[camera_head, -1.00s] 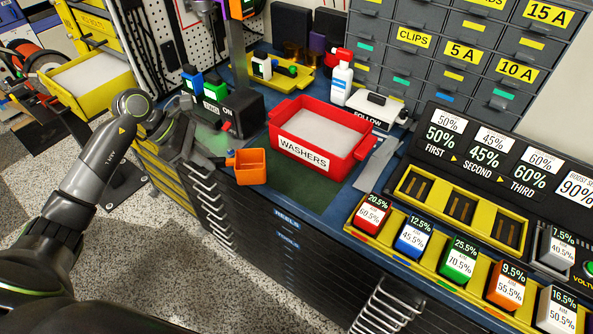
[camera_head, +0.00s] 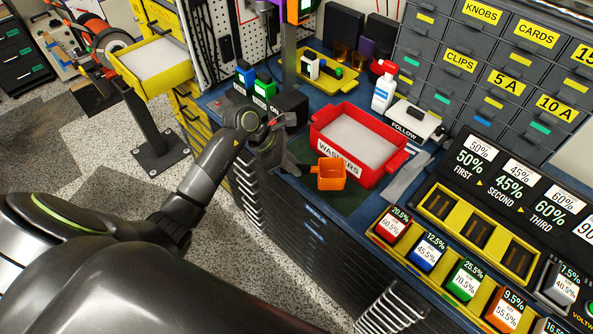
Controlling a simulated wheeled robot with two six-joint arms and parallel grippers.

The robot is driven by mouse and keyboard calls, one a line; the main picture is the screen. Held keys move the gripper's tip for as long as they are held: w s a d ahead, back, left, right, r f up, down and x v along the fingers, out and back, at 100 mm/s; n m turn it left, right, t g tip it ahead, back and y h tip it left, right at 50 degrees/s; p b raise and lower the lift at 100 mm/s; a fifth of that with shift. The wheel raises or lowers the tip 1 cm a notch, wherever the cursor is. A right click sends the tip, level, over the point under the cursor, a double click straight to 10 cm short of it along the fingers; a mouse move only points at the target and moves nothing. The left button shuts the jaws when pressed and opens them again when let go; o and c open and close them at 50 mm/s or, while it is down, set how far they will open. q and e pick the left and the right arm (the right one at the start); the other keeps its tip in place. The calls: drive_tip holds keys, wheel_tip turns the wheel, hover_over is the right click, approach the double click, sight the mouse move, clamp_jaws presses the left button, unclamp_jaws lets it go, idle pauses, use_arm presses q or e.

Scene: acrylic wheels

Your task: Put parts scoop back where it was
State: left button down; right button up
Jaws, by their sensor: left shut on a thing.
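The orange parts scoop (camera_head: 331,176) shows in the head view just in front of the red WASHERS bin (camera_head: 378,172), overlapping its front left part in the picture. My left gripper (camera_head: 301,168) is shut on the scoop from its left side. The scoop looks upright, with its open top facing up. I cannot tell whether it touches the dark green mat (camera_head: 349,202) below or hangs a little above it. The bin holds a pale grey mass. My right gripper is not in view.
A white spray bottle (camera_head: 382,92) with a red top and a FOLLOW box (camera_head: 412,120) stand behind the bin. A grey flat strip (camera_head: 407,178) lies to its right. Labelled coloured blocks (camera_head: 429,250) line the front right. A yellow tray (camera_head: 155,62) stands at the far left.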

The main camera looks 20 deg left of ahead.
use_arm(q)
wheel_tip(320, 180, down, 3)
drive_tip(key=shift+f+p, duration=0.1)
drive_tip(key=shift+p, duration=0.35)
drive_tip(key=shift+f, duration=0.35)
drive_tip(key=shift+f, duration=0.1)
drive_tip(key=c, duration=1.4)
unclamp_jaws()
